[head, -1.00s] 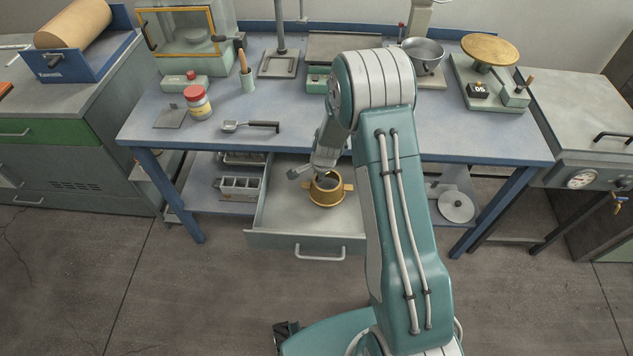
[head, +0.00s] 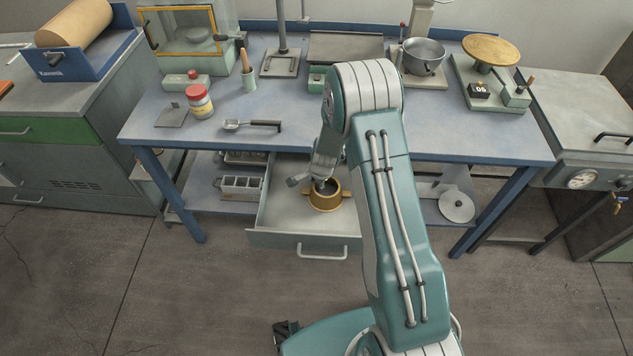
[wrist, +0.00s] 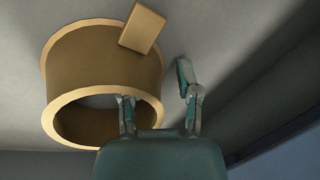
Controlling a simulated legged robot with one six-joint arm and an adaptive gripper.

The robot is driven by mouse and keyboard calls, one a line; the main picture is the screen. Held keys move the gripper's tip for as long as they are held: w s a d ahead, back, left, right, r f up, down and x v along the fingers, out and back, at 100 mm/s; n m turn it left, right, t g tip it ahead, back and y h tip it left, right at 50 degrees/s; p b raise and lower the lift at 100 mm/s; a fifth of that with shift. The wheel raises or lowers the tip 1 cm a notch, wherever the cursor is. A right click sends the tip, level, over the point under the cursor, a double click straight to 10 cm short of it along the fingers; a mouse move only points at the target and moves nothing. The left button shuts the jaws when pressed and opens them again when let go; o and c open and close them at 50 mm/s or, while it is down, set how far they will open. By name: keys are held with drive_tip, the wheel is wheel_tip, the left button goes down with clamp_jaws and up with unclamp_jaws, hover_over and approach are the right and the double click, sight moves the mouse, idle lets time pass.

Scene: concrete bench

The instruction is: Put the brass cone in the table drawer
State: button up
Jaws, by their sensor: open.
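The brass cone (head: 323,198) is a gold-brown ring with side lugs. It stands on the floor of the open table drawer (head: 287,218). In the wrist view the brass cone (wrist: 58,108) shows its hollow middle and one block-like lug. My gripper (head: 313,182) is at the cone's upper left in the head view. In the wrist view my gripper (wrist: 158,85) has its fingers spread, one overlapping the ring's rim and the other outside on the bare drawer floor. Whether a finger touches the ring, I cannot tell.
The blue table (head: 215,140) above the drawer holds a red-lidded jar (head: 199,101), a black-handled scoop (head: 252,125) and a metal pot (head: 422,57). The drawer floor left of the cone is clear. The drawer's front wall has a handle (head: 322,255).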

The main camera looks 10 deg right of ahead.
drive_tip(key=shift+r, duration=0.1)
drive_tip(key=v, duration=1.3)
wheel_tip(320, 180, up, 8)
drive_tip(key=n, duration=0.3)
hover_over(322, 194)
drive_tip(key=s, duration=0.3)
drive_tip(key=s+a+r+n+t, duration=0.1)
drive_tip(key=s+r+n, duration=0.15)
drive_tip(key=r, duration=0.25)
drive_tip(key=s+a+r+n+t, duration=0.1)
drive_tip(key=s+r, duration=0.3)
drive_tip(key=r, duration=0.2)
drive_tip(key=s+r+n, duration=0.4)
drive_tip(key=s, duration=0.5)
drive_tip(key=s+r+n+t, duration=0.1)
drive_tip(key=s+r+n, duration=0.3)
drive_tip(key=s, duration=0.5)
drive_tip(key=shift+s+d+r+h, duration=0.25)
drive_tip(key=shift+d+r+h, duration=0.05)
drive_tip(key=shift+d+h, duration=0.15)
